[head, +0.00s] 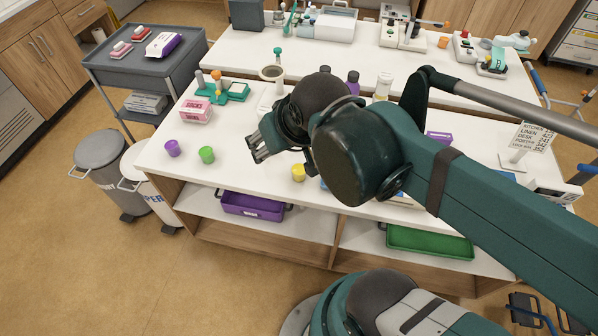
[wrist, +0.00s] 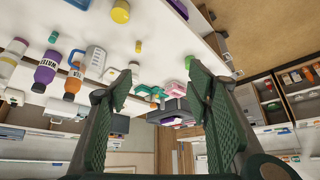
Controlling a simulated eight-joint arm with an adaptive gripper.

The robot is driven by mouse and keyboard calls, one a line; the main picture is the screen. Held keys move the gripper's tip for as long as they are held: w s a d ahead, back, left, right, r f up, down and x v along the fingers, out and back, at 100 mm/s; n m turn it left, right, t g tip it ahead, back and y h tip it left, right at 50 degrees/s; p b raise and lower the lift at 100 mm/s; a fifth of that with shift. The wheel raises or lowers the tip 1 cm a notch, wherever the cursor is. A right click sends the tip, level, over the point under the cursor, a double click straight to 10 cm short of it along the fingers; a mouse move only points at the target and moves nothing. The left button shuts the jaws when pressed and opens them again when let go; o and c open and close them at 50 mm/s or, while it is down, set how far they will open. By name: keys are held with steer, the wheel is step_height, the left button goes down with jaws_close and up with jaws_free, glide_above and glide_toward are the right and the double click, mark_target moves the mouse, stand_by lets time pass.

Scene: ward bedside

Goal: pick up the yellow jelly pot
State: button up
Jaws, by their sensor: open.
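The yellow jelly pot (head: 298,172) stands upright near the front edge of the white counter, just left of my arm's large dark joint. A yellow round thing at the top edge of the wrist view (wrist: 120,6) looks like the same pot, partly cut off. A purple pot (head: 172,148) and a green pot (head: 207,155) stand further left on the counter.
A pink box (head: 196,111) and a green holder (head: 236,92) stand behind the pots. Purple (head: 253,205) and green (head: 430,242) trays sit on the shelf below. My arm covers much of the counter's right part. The counter is clear between the green and yellow pots.

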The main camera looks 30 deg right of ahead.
step_height(320, 180, down, 2)
steer(key=w+d+m+g, duration=0.1)
steer(key=w+d+m, duration=0.1)
steer(key=m, duration=0.1)
steer(key=m+g+p, duration=0.2)
steer(key=m+g, duration=0.4)
steer(key=m, duration=0.6)
glide_above(299, 168)
steer(key=f, duration=1.4)
steer(key=shift+w+a+f, duration=0.15)
steer(key=shift+a+f, duration=0.1)
steer(key=shift+d+f+m, duration=0.3)
steer(key=shift+f+m, duration=0.4)
steer(key=shift+f, duration=0.1)
steer(key=shift+f, duration=0.1)
steer(key=shift+f, duration=1.2)
steer(key=shift+f, duration=0.1)
steer(key=shift+f+b, duration=0.65)
steer(key=shift+f, duration=1.85)
steer(key=shift+c, duration=0.5)
